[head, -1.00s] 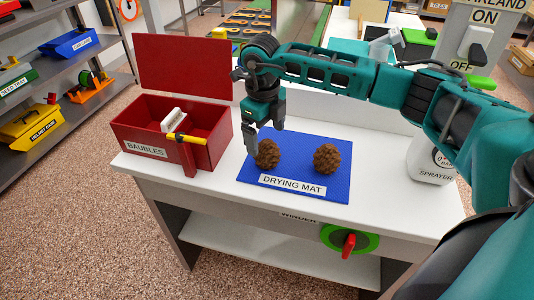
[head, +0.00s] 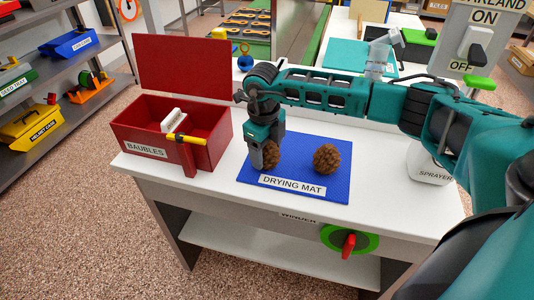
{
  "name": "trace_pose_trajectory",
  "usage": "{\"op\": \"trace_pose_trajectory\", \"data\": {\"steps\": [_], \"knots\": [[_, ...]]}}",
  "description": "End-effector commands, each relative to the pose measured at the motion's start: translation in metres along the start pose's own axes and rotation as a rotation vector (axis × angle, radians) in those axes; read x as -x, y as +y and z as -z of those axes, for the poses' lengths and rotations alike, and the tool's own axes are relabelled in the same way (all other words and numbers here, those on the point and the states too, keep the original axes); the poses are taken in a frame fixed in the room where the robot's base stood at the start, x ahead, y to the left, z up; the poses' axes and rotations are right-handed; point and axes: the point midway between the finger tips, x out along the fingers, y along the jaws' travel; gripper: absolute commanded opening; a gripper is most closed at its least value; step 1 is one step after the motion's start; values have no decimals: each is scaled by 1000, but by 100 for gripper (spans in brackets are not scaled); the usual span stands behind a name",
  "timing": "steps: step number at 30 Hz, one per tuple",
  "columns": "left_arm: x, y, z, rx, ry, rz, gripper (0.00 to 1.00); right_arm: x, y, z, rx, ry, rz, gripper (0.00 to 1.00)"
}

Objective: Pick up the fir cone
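Two brown fir cones lie on the blue drying mat (head: 322,188) on the white bench. The right-hand cone (head: 326,158) is fully in view with nothing touching it. The left-hand cone (head: 272,154) is partly hidden behind my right gripper (head: 264,160). That gripper points down, with its fingers right at the left-hand cone. One finger covers the cone's left side; the other finger is hidden, so I cannot tell whether it is open or shut on the cone. My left gripper is out of view.
A sprayer (head: 432,165) stands at the right. A green winder dial (head: 350,240) with a red handle is on the bench front.

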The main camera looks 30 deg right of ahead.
Motion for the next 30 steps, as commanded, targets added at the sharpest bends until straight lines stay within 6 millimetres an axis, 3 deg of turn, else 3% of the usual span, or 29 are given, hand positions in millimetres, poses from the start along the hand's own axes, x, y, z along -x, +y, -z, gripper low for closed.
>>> {"op": "trace_pose_trajectory", "data": {"steps": [10, 22, 26, 30], "knots": [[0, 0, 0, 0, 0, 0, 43, 0, 0, 0, 0, -1, 0, 36], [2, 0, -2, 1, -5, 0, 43, 11, -1, 0, -1, -2, 1, 36], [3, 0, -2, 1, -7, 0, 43, 29, -3, -1, -1, -4, 1, 36], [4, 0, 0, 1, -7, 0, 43, 62, -5, -1, 0, -6, 1, 36]]}}
